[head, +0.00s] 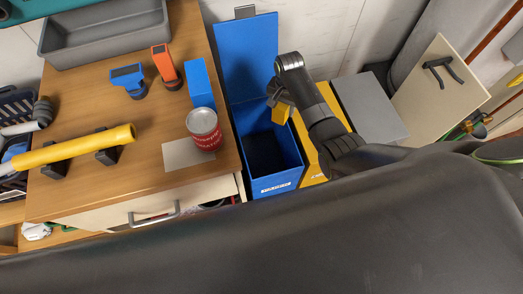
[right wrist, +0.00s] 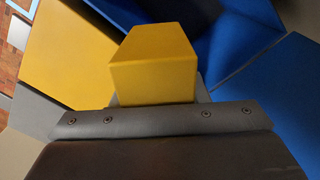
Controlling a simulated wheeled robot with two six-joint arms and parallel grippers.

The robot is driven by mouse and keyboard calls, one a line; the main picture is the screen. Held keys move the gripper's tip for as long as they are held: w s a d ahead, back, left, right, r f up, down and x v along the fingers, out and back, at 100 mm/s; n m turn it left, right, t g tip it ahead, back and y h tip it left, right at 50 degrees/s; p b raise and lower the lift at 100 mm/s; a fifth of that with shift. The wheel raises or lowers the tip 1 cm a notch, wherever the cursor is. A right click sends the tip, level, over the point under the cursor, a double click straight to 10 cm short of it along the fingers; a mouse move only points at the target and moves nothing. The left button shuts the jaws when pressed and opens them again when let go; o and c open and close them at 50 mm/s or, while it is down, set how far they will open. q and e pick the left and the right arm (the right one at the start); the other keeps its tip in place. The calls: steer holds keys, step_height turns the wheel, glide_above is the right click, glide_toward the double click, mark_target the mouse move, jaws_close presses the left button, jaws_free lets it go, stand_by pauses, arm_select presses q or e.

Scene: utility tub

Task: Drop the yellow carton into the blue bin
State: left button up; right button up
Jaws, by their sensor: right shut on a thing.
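The blue bin (head: 288,166) stands on the floor beside the wooden worktop, its blue lid (head: 246,52) raised against the wall. Its inside looks dark. My right gripper (head: 279,100) is over the back right part of the bin's opening, near the border with the yellow bin. It is shut on the yellow carton (right wrist: 154,62), which fills the middle of the right wrist view. A small part of the carton (head: 281,114) shows below the gripper in the head view. Blue bin surfaces (right wrist: 245,90) lie to the carton's right in the wrist view. My left gripper is not in view.
A yellow bin (head: 313,160) stands right of the blue one, then a grey bin (head: 370,106). The worktop (head: 90,190) holds a red-and-white can (head: 204,130), a blue box (head: 200,83), a yellow tube (head: 75,148) and a grey tray (head: 105,35).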

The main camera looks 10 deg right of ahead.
arm_select(q)
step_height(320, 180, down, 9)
steer(key=b, duration=0.8)
arm_select(e)
steer(key=s+a+f, duration=0.1)
steer(key=a+f, duration=0.1)
steer(key=f, duration=0.4)
steer(key=s+a+f+m, duration=0.1)
steer(key=a+f, duration=0.2)
steer(key=f, duration=0.3)
steer(key=shift+s+f, duration=0.2)
steer(key=shift+s, duration=0.1)
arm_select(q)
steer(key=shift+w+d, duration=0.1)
arm_select(e)
steer(key=shift+a, duration=0.1)
steer(key=o, duration=1)
steer(key=shift+o, duration=0.2)
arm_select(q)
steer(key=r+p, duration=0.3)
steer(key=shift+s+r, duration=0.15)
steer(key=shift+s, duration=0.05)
arm_select(e)
step_height(320, 180, up, 18)
steer(key=shift+f, duration=0.25)
